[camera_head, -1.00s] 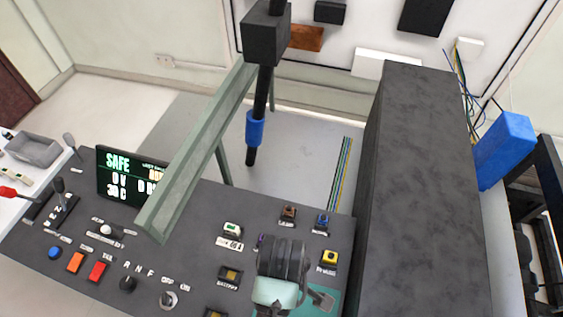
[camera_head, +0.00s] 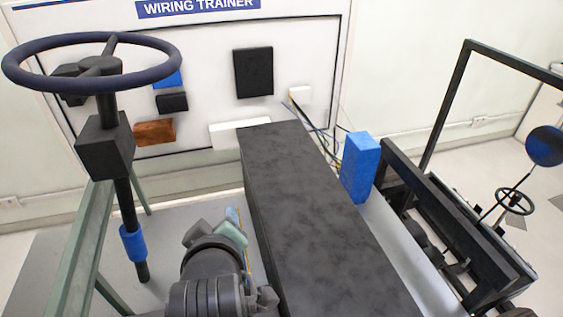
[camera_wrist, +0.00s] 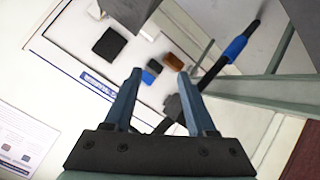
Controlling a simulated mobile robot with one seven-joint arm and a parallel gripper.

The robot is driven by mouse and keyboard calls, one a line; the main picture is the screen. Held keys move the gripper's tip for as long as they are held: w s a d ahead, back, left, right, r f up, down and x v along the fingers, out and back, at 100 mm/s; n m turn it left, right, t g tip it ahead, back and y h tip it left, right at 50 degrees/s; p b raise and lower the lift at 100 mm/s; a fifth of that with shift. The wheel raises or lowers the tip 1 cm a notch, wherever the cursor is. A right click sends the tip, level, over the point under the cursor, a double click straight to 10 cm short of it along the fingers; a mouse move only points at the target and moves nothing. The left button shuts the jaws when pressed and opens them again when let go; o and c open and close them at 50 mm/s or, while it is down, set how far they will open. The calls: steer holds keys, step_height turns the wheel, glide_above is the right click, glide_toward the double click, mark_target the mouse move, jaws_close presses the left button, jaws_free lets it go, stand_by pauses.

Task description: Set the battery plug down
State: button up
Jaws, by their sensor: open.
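I cannot pick out the battery plug in either current view. My gripper (camera_wrist: 160,73) is open in the wrist view, with nothing between its two blue-grey fingers. In the head view my gripper (camera_head: 216,234) is partly hidden by my own dark wrist, and its fingers cannot be made out. The control console does not show in the head view now.
A steering wheel (camera_head: 163,50) stands on a column with a blue sleeve (camera_head: 133,243), beside a green frame (camera_head: 78,255). A blue block (camera_head: 360,167) stands right of the grey block, near wires. A black frame (camera_head: 455,235) is farther right. The wiring trainer board (camera_head: 205,70) is behind.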

steer(key=d+r+m+t, duration=0.3)
steer(key=r+t, duration=0.2)
steer(key=r, duration=0.8)
steer(key=d+r+m+t, duration=0.3)
steer(key=d+r+t, duration=0.15)
steer(key=r, duration=0.85)
steer(key=s+d+r+m+t+h, duration=0.1)
steer(key=s+r+m+t, duration=0.1)
steer(key=r, duration=0.6)
steer(key=s+d+r+m+t+h, duration=0.1)
steer(key=s+d+r+t, duration=0.1)
steer(key=s+r+t, duration=0.2)
steer(key=s+r, duration=0.3)
steer(key=r, duration=0.1)
steer(key=shift+s+m+t+h, duration=0.25)
steer(key=shift+m+t+h, duration=0.05)
steer(key=shift+m+t, duration=0.1)
